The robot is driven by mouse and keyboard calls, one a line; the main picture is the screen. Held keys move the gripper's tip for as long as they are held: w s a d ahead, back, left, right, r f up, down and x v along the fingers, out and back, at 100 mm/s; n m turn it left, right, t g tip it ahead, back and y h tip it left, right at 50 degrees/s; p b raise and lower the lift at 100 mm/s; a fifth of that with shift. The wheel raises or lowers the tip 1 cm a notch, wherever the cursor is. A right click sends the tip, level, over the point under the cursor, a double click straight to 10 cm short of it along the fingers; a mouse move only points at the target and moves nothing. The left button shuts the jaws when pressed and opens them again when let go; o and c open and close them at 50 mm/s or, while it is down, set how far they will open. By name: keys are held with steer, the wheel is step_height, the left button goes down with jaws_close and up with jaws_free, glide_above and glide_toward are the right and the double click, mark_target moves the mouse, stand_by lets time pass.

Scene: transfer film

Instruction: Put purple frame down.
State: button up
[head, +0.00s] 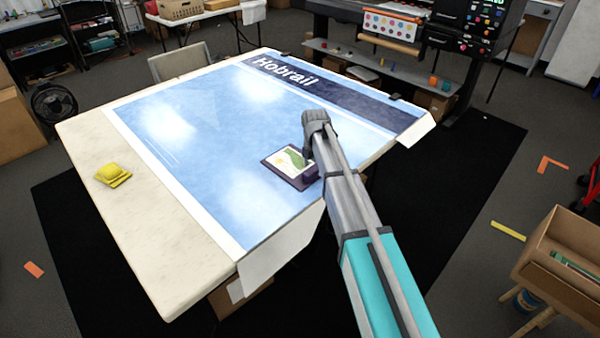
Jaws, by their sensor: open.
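The purple frame (300,183) lies on the blue printed sheet near the table's right front edge. It holds a picture with a green shape and a yellow spot. My gripper (308,158) is at the frame's far right corner, pointing down, with its jaws open. The arm and gripper body hide part of the frame's right side. I cannot tell whether a finger still touches the frame.
The sheet (190,130) with the word "Hobrail" covers most of the table (150,235) and hangs over its edge. A yellow object (113,174) sits at the left. A printer (390,30) stands behind. A cardboard box (565,250) is at the right. The sheet's middle is clear.

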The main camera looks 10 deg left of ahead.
steer(key=shift+f+b, duration=0.35)
steer(key=shift+f, duration=0.3)
jaws_close()
stand_by(0.5)
